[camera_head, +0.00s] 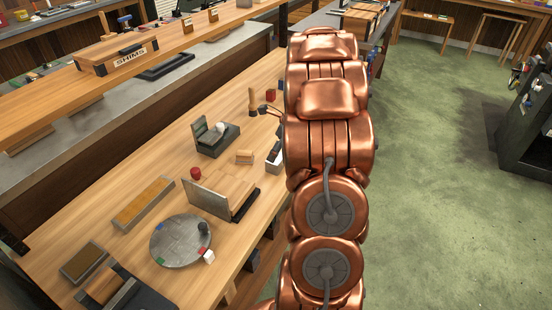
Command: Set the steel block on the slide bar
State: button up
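I cannot pick out the steel block or the slide bar with certainty. A grey upright metal plate (205,200) stands against a wooden block on a dark base on the workbench (262,212). A dark vise-like device (216,139) stands further back. A pale metal strip (122,296) lies on a dark base at the bottom left edge. My copper arm fills the middle of the view; my gripper does not show.
A long tray with a yellowish surface (144,202) and a smaller framed block (84,262) lie on the bench. A red round piece (196,173) and a wooden piece (244,157) lie nearby. Green floor (440,170) is open to the right, with a black machine (528,130) beyond.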

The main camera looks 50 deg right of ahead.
aim_at(276, 163)
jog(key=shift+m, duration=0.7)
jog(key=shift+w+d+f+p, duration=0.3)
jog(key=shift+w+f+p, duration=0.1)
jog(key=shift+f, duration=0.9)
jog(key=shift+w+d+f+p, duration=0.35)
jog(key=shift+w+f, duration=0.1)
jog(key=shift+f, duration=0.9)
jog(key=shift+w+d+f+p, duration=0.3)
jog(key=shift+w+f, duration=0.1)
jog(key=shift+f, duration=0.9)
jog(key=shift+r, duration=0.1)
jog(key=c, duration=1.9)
